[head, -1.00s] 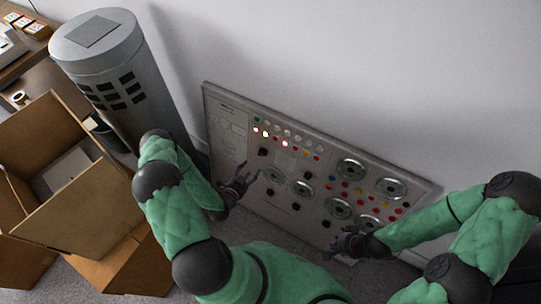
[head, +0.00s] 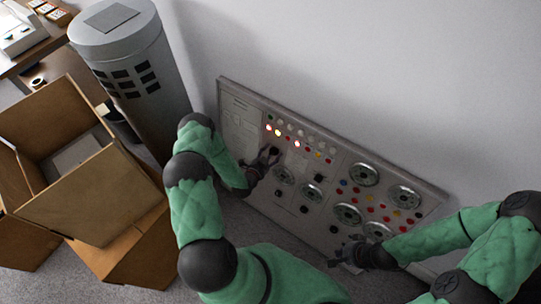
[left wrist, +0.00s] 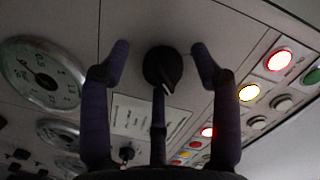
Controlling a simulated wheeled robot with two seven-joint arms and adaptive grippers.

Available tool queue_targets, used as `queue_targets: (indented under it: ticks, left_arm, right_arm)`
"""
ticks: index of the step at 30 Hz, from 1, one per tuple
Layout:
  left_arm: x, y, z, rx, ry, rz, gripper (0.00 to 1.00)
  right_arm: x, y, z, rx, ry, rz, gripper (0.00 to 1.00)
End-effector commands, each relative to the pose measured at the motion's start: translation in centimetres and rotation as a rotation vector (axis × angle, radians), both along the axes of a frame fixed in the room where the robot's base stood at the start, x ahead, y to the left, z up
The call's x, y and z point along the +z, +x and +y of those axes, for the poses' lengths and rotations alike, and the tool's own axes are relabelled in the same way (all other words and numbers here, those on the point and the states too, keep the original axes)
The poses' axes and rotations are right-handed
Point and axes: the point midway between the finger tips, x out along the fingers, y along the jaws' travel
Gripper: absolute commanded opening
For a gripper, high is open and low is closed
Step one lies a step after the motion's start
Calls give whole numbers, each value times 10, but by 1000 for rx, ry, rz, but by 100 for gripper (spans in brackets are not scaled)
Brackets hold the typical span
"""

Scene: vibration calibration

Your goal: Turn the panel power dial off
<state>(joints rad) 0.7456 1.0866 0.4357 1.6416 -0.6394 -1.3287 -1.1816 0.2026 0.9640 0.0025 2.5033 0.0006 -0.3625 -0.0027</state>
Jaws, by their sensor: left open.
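The grey panel (head: 232,125) leans by the wall, with lit lamps, gauges and black dials. A black dial with a pointer (left wrist: 163,66) is in the upper middle of the left wrist view, and it also shows in the head view (head: 275,150). My left gripper (head: 268,159) is open at this dial. In the left wrist view its fingers (left wrist: 160,65) stand on either side of the dial, with a gap on each side. The dial's pointer tilts to the lower right there. My right gripper (head: 340,254) is near the panel's lower edge, its opening unclear.
Gauges (left wrist: 42,75) and a smaller black knob (left wrist: 126,153) lie left of and below the dial in the left wrist view. Lit red (left wrist: 279,59) and yellow (left wrist: 249,92) lamps are to the right. Cardboard boxes (head: 100,200) and a grey cylinder (head: 135,75) stand left of the panel.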

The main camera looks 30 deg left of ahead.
Motion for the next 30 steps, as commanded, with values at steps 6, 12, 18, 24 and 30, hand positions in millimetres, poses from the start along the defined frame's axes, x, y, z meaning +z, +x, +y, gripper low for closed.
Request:
queue_targets:
  ticks: [6, 12, 18, 24, 30]
  left_arm:
    - [0, 0, 0, 0, 0, 0, 63]
    - [0, 0, 0, 1, 0, 1, 12]
    - [0, 0, 2, 4, -1, 1, 10]
    - [-1, 0, 3, 14, -39, 4, 10]
    - [-1, 0, 4, 37, -147, 13, 10]
  right_arm:
    - [0, 0, 0, 0, 0, 0, 0]
    - [0, 0, 0, 0, 0, 0, 0]
    - [0, 0, 0, 0, 0, 0, 0]
    - [-2, 0, 0, 0, 0, 0, 0]
    - [-5, 0, 0, 0, 0, 0, 0]
